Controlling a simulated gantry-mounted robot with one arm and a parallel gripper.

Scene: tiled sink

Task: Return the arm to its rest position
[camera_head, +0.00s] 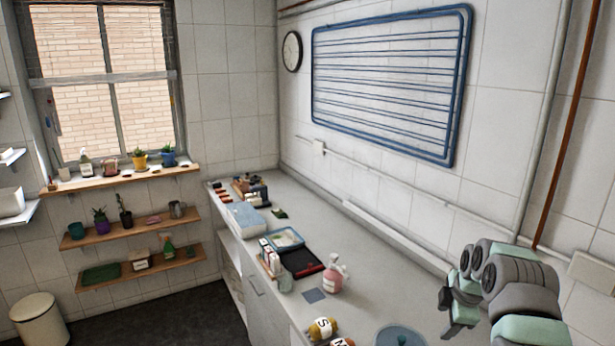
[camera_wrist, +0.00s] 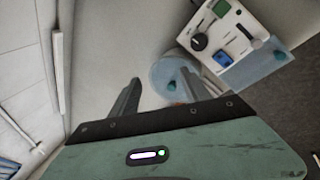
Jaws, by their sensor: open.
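My gripper (camera_head: 452,304) is at the lower right of the head view, raised beside the right wall over the counter. A round blue-grey lid or plate (camera_head: 400,337) lies on the counter at the bottom edge of the head view. In the wrist view a round blue-grey item (camera_wrist: 168,75) shows just beyond the fingers, partly hidden by the right finger.
The counter (camera_head: 365,270) runs along the right wall. It holds a pink bottle (camera_head: 334,275), a black-and-red tray (camera_head: 301,263), a blue tray (camera_head: 284,238) and yellow jars (camera_head: 322,328). In the wrist view a white panel with knobs (camera_wrist: 228,40) is nearby. A blue rack (camera_head: 390,80) hangs above.

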